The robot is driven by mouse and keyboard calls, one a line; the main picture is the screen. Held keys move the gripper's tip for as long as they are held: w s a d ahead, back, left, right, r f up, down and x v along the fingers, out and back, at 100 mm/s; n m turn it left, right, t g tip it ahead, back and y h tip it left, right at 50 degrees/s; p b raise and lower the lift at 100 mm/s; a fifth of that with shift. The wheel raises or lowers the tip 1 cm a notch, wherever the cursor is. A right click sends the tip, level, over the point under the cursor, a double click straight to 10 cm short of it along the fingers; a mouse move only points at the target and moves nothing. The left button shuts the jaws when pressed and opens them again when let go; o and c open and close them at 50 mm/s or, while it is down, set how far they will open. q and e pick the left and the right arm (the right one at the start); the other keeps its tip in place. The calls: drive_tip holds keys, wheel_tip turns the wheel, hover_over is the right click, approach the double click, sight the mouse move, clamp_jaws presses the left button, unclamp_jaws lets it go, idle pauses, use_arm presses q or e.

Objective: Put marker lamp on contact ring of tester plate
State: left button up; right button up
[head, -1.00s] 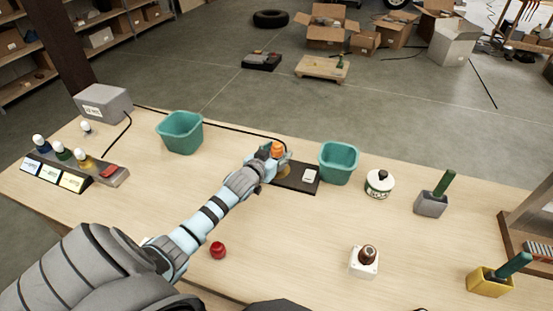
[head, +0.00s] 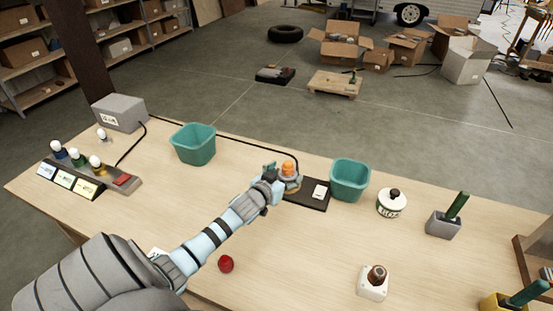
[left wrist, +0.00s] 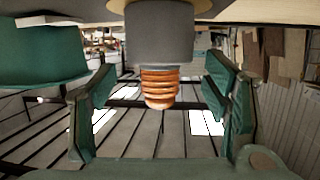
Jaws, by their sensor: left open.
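The marker lamp (head: 288,168), with an orange ribbed lens on a grey base, stands upright at the left part of the dark tester plate (head: 312,202). In the left wrist view, which looks upside down, the orange lens (left wrist: 160,88) hangs below the grey body, and a gold ring (left wrist: 115,5) shows at the body's far end. My left gripper (head: 272,174) is beside the lamp. Its green fingers (left wrist: 160,100) are open, one on each side of the lens, with gaps to both. The exact seating on the contact ring is partly hidden. My right gripper is not in view.
Teal bins (head: 194,144) (head: 349,180) stand left and right of the plate. A white lidded jar (head: 391,204), a grey block with a green handle (head: 445,221) and a brown-topped white box (head: 373,284) are at right. A red ball (head: 226,264) lies near my left arm.

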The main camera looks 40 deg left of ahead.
use_arm(q)
drive_tip(key=v, duration=1)
drive_tip(key=shift+p, duration=0.45)
drive_tip(key=shift+w, duration=0.1)
